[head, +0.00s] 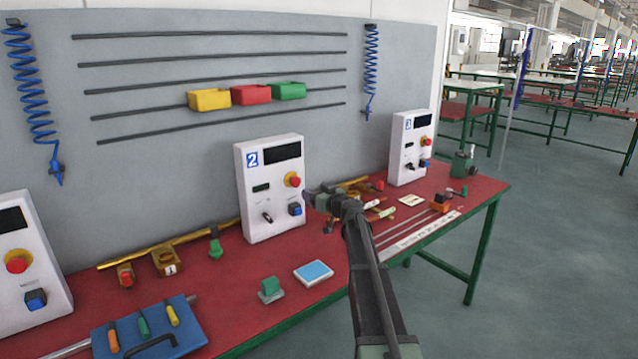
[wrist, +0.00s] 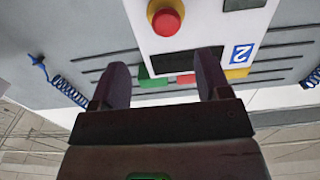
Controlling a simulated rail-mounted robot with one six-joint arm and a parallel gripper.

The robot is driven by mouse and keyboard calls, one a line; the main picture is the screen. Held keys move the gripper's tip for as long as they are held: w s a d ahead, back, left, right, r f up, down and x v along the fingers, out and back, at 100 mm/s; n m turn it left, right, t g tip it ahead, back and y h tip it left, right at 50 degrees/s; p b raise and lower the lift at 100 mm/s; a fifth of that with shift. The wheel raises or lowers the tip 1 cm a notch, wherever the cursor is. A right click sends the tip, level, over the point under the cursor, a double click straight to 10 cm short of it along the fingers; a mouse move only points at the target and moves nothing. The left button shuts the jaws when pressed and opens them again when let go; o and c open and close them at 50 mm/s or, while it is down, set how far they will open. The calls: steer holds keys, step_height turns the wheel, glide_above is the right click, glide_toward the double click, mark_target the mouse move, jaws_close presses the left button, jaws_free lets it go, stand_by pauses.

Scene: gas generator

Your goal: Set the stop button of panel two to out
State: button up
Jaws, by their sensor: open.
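Panel two (head: 270,215) is a white box with a blue "2" label, standing on the red table near the middle of the head view. Its stop button (head: 292,180) is a red mushroom knob on a yellow base; it also shows at the top of the wrist view (wrist: 166,20). I cannot tell whether the button is in or out. My gripper (head: 310,196) is just right of the panel in the head view. In the wrist view (wrist: 160,85) its two dark fingers are spread and empty, with the button beyond the fingertips.
Below the stop button are a dark switch (head: 267,217) and a blue button (head: 295,209). Another panel (head: 410,148) stands to the right and one (head: 28,265) at the left edge. Yellow, red and green bins (head: 250,95) hang on the back wall. A blue tool tray (head: 190,335) lies in front.

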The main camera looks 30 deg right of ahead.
mark_target(297, 183)
steer(key=w+a, duration=0.1)
steer(key=w, duration=0.6)
steer(key=w+a, duration=0.1)
steer(key=w, duration=0.2)
steer(key=shift+w+a+r, duration=0.1)
steer(key=shift+w+a, duration=0.15)
steer(key=shift+a, duration=0.1)
steer(key=shift+c, duration=0.3)
steer(key=c, duration=1.2)
steer(key=shift+s+d, duration=0.1)
steer(key=shift+s, duration=0.65)
steer(key=shift+c, duration=0.2)
steer(key=o, duration=1.3)
